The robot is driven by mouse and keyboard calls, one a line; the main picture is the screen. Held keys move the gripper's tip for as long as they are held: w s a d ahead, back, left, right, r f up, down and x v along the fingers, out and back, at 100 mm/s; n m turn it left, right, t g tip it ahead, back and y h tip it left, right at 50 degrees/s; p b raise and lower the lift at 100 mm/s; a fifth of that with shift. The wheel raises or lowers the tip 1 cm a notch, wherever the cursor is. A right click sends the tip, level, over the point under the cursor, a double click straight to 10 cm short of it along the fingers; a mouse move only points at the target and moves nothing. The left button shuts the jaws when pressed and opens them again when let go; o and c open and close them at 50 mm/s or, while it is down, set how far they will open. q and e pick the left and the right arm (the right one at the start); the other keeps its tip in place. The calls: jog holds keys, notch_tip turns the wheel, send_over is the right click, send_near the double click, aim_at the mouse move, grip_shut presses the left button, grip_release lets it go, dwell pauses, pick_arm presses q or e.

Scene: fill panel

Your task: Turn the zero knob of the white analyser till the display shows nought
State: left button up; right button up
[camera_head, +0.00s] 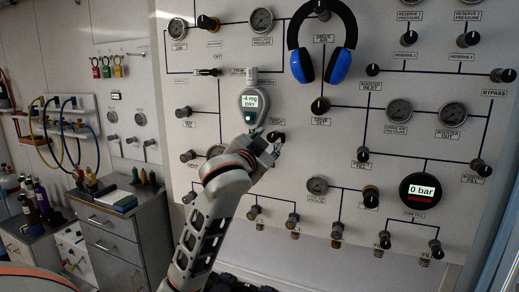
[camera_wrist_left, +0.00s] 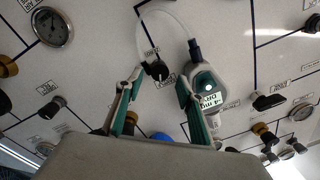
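The white analyser (camera_head: 250,101) hangs on the panel in the head view, and its display reads "-4 mg DRY". In the left wrist view the analyser (camera_wrist_left: 205,86) appears upside down, to the right of my left gripper. My left gripper (camera_head: 270,148) is below and slightly right of the analyser. In the wrist view its fingers (camera_wrist_left: 159,82) are apart with nothing between them; a black panel knob (camera_wrist_left: 157,70) shows beyond the tips. The right finger overlaps the analyser's edge; contact cannot be told. My right gripper is not seen.
Blue ear defenders (camera_head: 321,62) hang right of the analyser. A thin clear hose (camera_wrist_left: 165,12) arcs from the analyser near the panel knob. Several gauges and valve knobs stick out around it. A round display (camera_head: 421,191) reads "0 bar". A cabinet (camera_head: 115,235) stands at left.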

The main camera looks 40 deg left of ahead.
pick_arm(q)
jog(key=v, duration=0.9)
jog(key=shift+s, duration=0.1)
dwell(1.1)
